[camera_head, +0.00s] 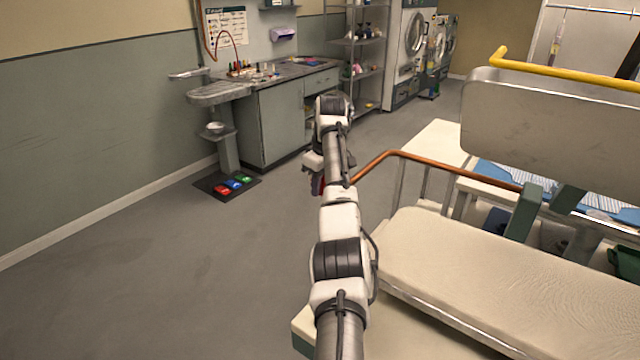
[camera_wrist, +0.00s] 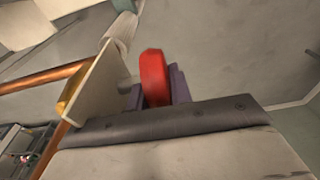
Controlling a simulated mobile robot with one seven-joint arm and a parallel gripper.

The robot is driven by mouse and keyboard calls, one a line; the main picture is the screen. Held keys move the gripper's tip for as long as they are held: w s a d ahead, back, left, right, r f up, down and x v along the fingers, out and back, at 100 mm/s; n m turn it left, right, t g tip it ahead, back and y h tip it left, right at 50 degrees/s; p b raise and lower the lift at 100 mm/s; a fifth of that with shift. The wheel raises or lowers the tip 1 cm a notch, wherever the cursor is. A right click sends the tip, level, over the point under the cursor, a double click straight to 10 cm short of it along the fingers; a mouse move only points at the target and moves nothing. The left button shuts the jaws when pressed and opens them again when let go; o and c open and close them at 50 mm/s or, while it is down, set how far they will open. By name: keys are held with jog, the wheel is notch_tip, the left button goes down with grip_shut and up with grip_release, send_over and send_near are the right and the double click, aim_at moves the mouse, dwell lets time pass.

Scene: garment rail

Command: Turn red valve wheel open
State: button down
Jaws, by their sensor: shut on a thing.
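The red valve wheel (camera_wrist: 153,76) shows in the wrist view as a rounded red piece, seen nearly edge-on, between the dark purple fingers of my gripper (camera_wrist: 158,88). My gripper is shut on it. A pale plate and a grey stem stand just left of the wheel. In the head view my arm hides most of the wheel; only a small dark red patch (camera_head: 319,186) shows beside my wrist. How far the wheel is turned cannot be told.
The floor at left is clear.

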jog(key=shift+g+h, duration=0.5)
jog(key=shift+h, duration=0.2)
dwell(0.4)
jog(key=c, duration=1.3)
grip_release()
jog(key=shift+o, duration=0.2)
jog(key=shift+f+y, duration=0.1)
jog(key=shift+y, duration=0.2)
